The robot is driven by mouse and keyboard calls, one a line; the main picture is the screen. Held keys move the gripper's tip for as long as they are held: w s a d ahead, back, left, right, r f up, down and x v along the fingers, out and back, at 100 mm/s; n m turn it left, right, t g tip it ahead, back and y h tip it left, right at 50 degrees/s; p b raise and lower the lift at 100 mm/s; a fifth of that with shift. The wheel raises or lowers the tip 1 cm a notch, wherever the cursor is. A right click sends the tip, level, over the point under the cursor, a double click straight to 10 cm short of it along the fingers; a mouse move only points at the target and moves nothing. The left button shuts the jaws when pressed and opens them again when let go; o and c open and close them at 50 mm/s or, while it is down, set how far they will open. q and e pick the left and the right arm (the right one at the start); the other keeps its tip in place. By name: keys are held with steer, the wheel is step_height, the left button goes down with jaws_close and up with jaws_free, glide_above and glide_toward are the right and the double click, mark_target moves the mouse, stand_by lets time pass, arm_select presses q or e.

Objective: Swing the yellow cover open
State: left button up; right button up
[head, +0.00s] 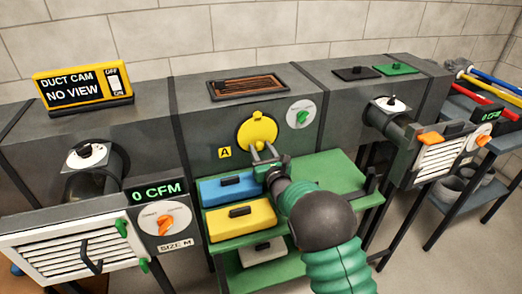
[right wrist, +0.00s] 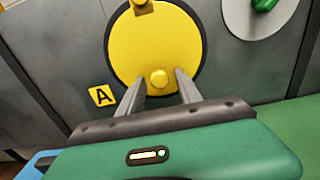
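The round yellow cover (head: 257,127) is on the front of the middle grey duct section and lies flat against it, beside the "A" label. In the right wrist view the yellow cover (right wrist: 155,45) has a small yellow knob (right wrist: 159,78) near its lower edge and a yellow tab at its top. My right gripper (head: 264,151) is at the cover's lower part. In the right wrist view my right gripper (right wrist: 160,80) is open, its two fingers apart on either side of the knob with gaps showing. My left gripper is not in view.
A round dial with a green handle (head: 301,115) is right of the cover. Below are a green shelf (head: 325,180) with blue (head: 226,190) and yellow boxes (head: 242,218). A white louvred grille (head: 70,250) juts out at left, another (head: 440,158) at right.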

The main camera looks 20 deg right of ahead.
steer(key=shift+d, duration=0.1)
steer(key=c, duration=0.5)
jaws_close()
stand_by(0.6)
